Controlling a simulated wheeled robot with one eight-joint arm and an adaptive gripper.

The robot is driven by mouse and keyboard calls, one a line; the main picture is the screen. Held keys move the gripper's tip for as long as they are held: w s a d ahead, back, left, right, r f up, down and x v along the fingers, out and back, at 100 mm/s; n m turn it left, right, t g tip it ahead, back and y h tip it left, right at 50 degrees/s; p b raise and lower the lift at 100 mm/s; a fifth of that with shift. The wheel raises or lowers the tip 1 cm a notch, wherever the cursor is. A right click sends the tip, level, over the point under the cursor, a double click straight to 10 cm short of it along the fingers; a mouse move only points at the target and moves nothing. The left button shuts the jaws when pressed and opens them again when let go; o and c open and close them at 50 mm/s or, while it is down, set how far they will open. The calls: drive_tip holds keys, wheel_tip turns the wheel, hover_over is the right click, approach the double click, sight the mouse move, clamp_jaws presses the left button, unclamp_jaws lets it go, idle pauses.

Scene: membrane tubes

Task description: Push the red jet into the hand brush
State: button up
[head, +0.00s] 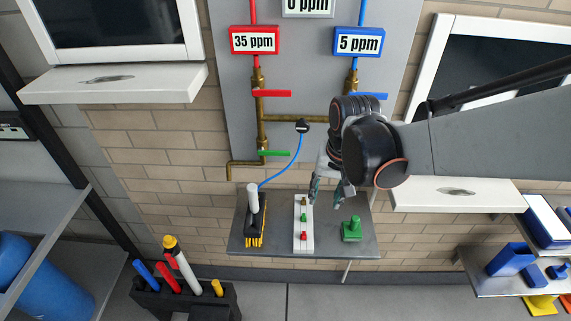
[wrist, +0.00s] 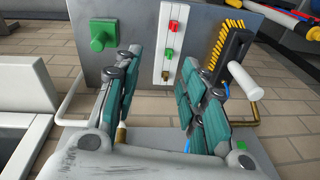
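The red jet (head: 304,236) sits at the near end of a white strip (head: 297,246) on a small grey shelf. It shows at the top of the wrist view (wrist: 173,26). The green jet (head: 304,217) and the brass jet (head: 304,201) stand behind it on the strip. The hand brush (head: 253,226) has a black body, yellow bristles and a white handle; it lies left of the strip, with a blue hose at it. My gripper (head: 326,193) is open and empty, above the shelf's back right part. Its fingers are spread in the wrist view (wrist: 160,85).
A green fitting (head: 352,230) stands on the shelf right of the strip. Behind are a wall panel with brass pipes (head: 280,118) and red, blue and green valve handles. A black holder (head: 180,300) with coloured tools stands below left.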

drive_tip(key=a+f+g, duration=0.1)
drive_tip(key=a+f, duration=0.3)
drive_tip(key=h+b, duration=0.1)
drive_tip(key=b, duration=0.1)
hover_over(304, 233)
drive_tip(key=shift+g, duration=0.3)
drive_tip(key=f, duration=0.8)
drive_tip(key=shift+d+f, duration=0.25)
drive_tip(key=shift+f, duration=0.15)
drive_tip(key=shift+a+f+b, duration=0.15)
drive_tip(key=shift+f+b, duration=0.55)
drive_tip(key=shift+f, duration=0.65)
drive_tip(key=shift+a+f+b, duration=0.1)
drive_tip(key=shift+f+b, duration=0.6)
drive_tip(key=shift+f, duration=0.6)
drive_tip(key=shift+s+r, duration=0.1)
drive_tip(key=shift+c, duration=0.5)
clamp_jaws()
